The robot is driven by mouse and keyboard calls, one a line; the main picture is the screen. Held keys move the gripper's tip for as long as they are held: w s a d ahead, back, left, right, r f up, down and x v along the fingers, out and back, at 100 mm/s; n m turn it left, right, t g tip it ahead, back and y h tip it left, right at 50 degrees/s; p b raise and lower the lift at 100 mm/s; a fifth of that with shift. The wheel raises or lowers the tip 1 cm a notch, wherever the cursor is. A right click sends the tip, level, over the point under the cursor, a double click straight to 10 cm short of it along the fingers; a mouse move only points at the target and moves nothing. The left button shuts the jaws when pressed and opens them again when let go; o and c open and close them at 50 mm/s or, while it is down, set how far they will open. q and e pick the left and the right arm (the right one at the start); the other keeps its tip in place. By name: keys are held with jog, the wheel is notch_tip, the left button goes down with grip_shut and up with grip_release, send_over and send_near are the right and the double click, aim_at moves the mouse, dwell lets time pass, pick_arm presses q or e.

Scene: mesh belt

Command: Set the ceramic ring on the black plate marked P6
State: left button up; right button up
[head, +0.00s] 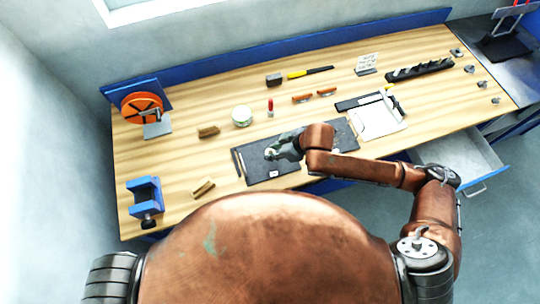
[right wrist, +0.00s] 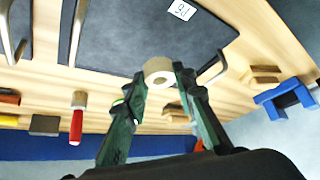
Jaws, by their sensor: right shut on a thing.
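My right gripper (right wrist: 160,80) is shut on the ceramic ring (right wrist: 158,70), a small cream ring with a round hole, held between the fingertips in the right wrist view. In the head view my right gripper (head: 270,154) is over the left part of the black plate (head: 255,174), and the ring is hard to make out there. The plate's white label shows upside down in the right wrist view and appears to read P6 (right wrist: 181,9). I cannot tell whether the ring touches the plate. My left gripper is not in view.
A second dark plate (head: 343,132) lies to the right, partly behind my arm. Behind the plates are a white round container (head: 242,116), a red-handled tool (head: 270,107) and a wooden block (head: 208,131). A blue vise (head: 145,195) stands at left. A drawer (head: 470,165) is open at right.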

jog(key=shift+w+a+f, duration=0.2)
jog(key=shift+a+f, duration=0.2)
jog(key=shift+f, duration=1.75)
jog(key=shift+a+f, duration=0.1)
jog(key=o, duration=1)
jog(key=v, duration=1.2)
jog(key=shift+w+p, duration=0.1)
jog(key=shift+p, duration=0.25)
